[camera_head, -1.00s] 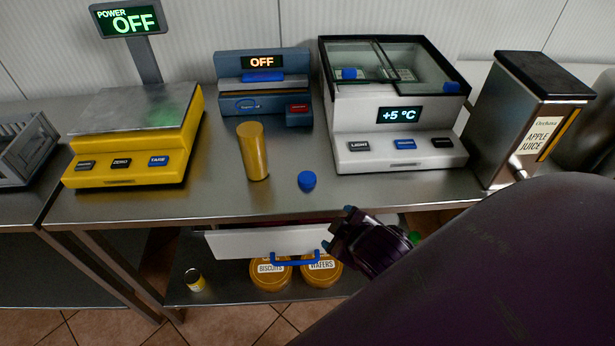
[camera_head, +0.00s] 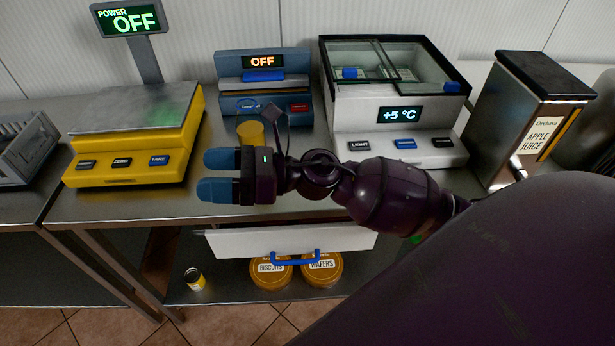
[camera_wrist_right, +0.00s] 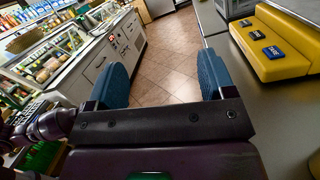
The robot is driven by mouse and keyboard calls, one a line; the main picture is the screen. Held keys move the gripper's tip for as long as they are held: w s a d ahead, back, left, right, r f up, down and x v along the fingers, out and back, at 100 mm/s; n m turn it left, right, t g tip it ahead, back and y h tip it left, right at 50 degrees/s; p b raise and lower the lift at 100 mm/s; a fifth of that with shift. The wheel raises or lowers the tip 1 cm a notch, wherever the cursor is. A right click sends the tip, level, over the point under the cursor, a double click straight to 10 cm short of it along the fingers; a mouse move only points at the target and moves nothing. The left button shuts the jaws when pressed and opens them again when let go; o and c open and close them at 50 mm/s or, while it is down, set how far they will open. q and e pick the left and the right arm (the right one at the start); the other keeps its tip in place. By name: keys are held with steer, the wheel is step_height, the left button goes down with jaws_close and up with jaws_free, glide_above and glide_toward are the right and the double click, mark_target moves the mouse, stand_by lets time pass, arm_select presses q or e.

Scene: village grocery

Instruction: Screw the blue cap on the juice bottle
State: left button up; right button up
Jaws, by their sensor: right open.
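The juice bottle appears to be the plain amber cylinder (camera_head: 251,131). It stands upright on the steel counter, and only its upper part shows behind my right gripper. The blue cap is hidden in the head view now, behind my right gripper and wrist. My right gripper (camera_head: 207,174) is open above the counter's front part, in front of the bottle in the picture, its blue fingers pointing left. Its fingers also show in the right wrist view (camera_wrist_right: 160,72), with nothing between them. My left gripper is not in view.
A yellow scale (camera_head: 130,165) stands at the left, and a blue sealing device (camera_head: 235,105) behind the bottle. A white cooler (camera_head: 360,130) and an apple juice dispenser (camera_head: 520,130) stand at the right. A white drawer (camera_head: 240,243) sticks out below the counter edge.

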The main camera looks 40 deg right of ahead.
steer(key=w+d+f+n+g+h, duration=0.1)
steer(key=d+f+n+g+h, duration=0.65)
steer(key=n, duration=0.85)
steer(key=w+d+n+g+h, duration=0.1)
steer(key=w+d+n+h, duration=0.2)
steer(key=d+h, duration=0.7)
steer(key=w+d, duration=0.1)
steer(key=d, duration=0.2)
steer(key=shift+d+r+n+g, duration=0.15)
steer(key=shift+r+n+g, duration=0.15)
steer(key=shift+n+g, duration=0.1)
steer(key=shift+f, duration=2.8)
